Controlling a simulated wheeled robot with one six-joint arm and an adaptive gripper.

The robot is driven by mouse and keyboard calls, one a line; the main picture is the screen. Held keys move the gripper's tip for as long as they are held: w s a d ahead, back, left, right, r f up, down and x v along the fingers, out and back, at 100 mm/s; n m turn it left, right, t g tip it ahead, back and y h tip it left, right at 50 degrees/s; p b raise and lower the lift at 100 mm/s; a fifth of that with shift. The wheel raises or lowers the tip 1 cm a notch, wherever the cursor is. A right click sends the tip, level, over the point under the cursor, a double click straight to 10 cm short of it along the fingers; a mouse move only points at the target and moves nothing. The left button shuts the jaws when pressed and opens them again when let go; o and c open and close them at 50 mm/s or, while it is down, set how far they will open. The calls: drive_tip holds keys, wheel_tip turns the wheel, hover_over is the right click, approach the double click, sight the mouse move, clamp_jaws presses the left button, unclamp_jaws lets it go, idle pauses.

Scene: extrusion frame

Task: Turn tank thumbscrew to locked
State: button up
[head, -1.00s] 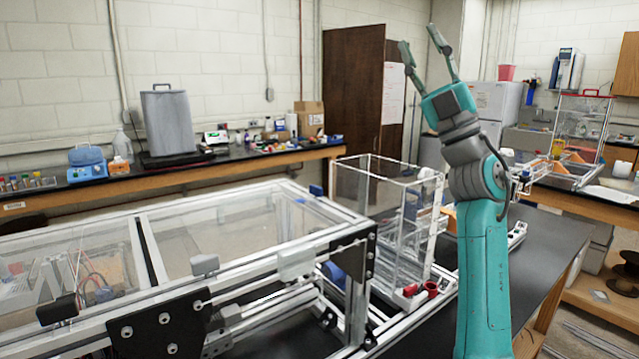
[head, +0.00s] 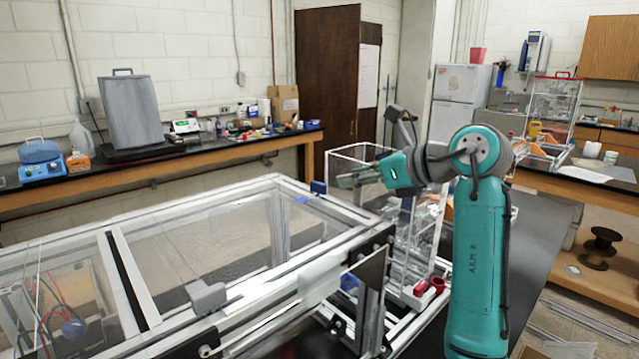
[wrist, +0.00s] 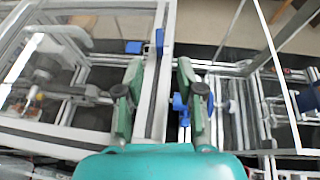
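A blue knob (wrist: 179,104), likely the thumbscrew, shows in the wrist view beside the right finger, next to a pale frame rail. Whether it is locked cannot be told. In the head view a blue part (head: 349,282) sits low behind the frame's corner; I cannot tell whether it is the same knob. The clear tank (head: 352,152) stands behind my arm. My gripper (head: 350,180) is above the frame, pointing left in the head view. In the wrist view its fingers (wrist: 159,70) are wide apart and empty, with the rail showing between them.
The extrusion frame (head: 262,310) with clear panels fills the left and front. Another blue part (head: 318,187) is on its far corner. Red parts (head: 422,287) sit by the tank's base. The black bench (head: 535,240) right of my arm is mostly clear.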

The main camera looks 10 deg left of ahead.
sight(322, 184)
drive_tip(key=x, duration=1)
drive_tip(key=shift+r, duration=0.1)
drive_tip(key=shift+s, duration=0.1)
clamp_jaws()
